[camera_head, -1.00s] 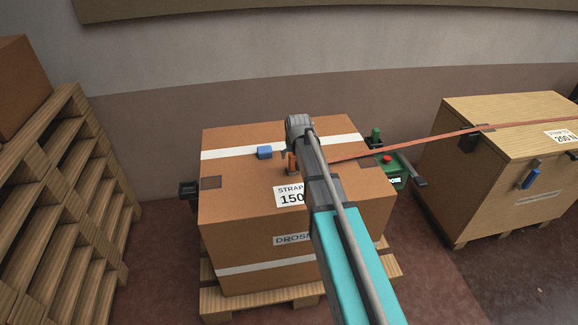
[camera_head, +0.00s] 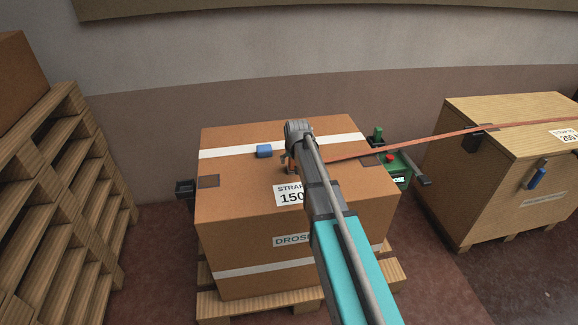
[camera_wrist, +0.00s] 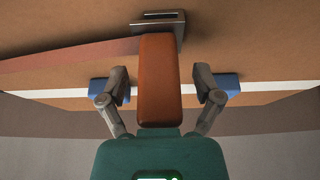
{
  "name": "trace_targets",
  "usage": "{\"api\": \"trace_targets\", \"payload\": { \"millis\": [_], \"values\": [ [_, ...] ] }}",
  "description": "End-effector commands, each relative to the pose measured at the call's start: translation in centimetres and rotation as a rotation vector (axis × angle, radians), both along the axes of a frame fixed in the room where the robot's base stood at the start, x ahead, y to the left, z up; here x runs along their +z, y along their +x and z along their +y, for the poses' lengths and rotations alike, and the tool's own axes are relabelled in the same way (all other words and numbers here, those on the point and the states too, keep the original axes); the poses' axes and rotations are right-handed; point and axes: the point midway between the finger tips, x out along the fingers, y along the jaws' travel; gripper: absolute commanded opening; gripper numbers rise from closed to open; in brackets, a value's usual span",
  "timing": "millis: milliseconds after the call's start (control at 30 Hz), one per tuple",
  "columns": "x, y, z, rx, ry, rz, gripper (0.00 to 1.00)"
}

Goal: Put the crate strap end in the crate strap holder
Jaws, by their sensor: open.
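The orange strap end (camera_wrist: 158,75) is a block-shaped piece with a slotted metal part (camera_wrist: 158,20) at its far end, over the cardboard box. The reddish strap (camera_head: 400,145) runs from it across to the wooden crate on the right. My gripper (camera_wrist: 164,92) is open, with one finger on each side of the orange piece and gaps showing. In the head view my gripper (camera_head: 290,160) is above the box top, largely hidden by my arm. A black bracket (camera_head: 185,188) on the box's left side may be the strap holder; I cannot tell for sure.
The cardboard box (camera_head: 240,235) with white bands stands on a pallet (camera_head: 250,306). The wooden crate (camera_head: 500,170) stands right, stacked pallets (camera_head: 80,200) left, a wall behind.

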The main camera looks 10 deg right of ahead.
Motion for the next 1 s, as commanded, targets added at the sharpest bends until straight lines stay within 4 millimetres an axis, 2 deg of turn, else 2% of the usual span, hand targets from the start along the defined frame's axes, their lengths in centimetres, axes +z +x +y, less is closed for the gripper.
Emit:
{"api": "trace_targets", "payload": {
  "millis": [467,900,1000],
  "values": [
    [0.04,-0.01,-0.03,0.000,0.000,0.000,0.83],
    [0.04,-0.01,-0.03,0.000,0.000,0.000,0.01],
    [0.04,0.00,-0.02,0.000,0.000,0.000,0.00]
  ]
}}
